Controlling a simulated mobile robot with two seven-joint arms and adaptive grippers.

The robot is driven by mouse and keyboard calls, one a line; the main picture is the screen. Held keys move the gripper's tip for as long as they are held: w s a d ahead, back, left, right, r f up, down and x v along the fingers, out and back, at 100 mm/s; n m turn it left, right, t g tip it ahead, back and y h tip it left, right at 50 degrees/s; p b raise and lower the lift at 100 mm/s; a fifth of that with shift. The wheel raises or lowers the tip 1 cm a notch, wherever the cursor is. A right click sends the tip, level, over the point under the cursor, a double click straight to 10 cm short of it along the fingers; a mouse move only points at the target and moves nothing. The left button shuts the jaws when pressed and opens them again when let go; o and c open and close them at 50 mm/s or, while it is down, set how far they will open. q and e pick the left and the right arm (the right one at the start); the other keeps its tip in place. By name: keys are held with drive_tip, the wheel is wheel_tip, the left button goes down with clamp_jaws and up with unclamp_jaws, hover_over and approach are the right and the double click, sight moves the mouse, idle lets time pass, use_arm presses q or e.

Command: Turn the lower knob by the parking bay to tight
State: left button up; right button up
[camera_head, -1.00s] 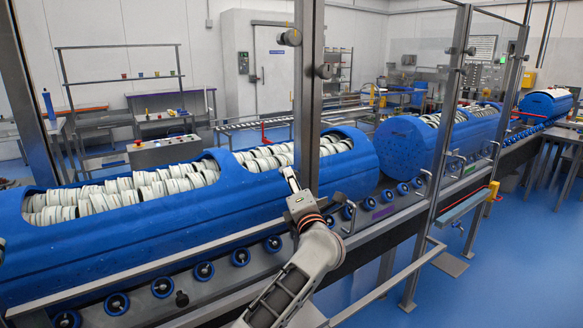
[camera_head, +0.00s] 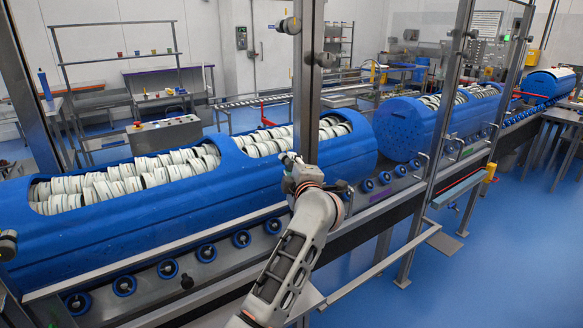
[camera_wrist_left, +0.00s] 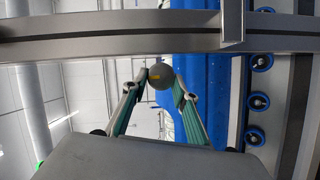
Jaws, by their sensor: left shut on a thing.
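In the left wrist view, a round grey knob (camera_wrist_left: 160,75) with a small yellow mark sits between the fingertips of my left gripper (camera_wrist_left: 162,84). The fingers are closed against its two sides. In the head view, my left gripper (camera_head: 289,161) is at the near metal post (camera_head: 307,95), low on it, and its hand hides most of the knob there. Higher on the same post, two dark knobs (camera_head: 289,25) stick out.
Blue tubs (camera_head: 120,235) full of pale round pieces lie on the roller conveyor (camera_head: 241,239) behind the post. A metal rail (camera_wrist_left: 120,34) crosses close above the fingers in the wrist view. More posts (camera_head: 440,130) stand to the right. Blue floor (camera_head: 480,270) is clear at lower right.

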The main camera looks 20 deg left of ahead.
drive_tip(key=shift+d, duration=0.35)
use_arm(q)
drive_tip(key=o, duration=1.1)
drive_tip(key=shift+d, duration=0.1)
use_arm(e)
drive_tip(key=shift+d+f, duration=0.1)
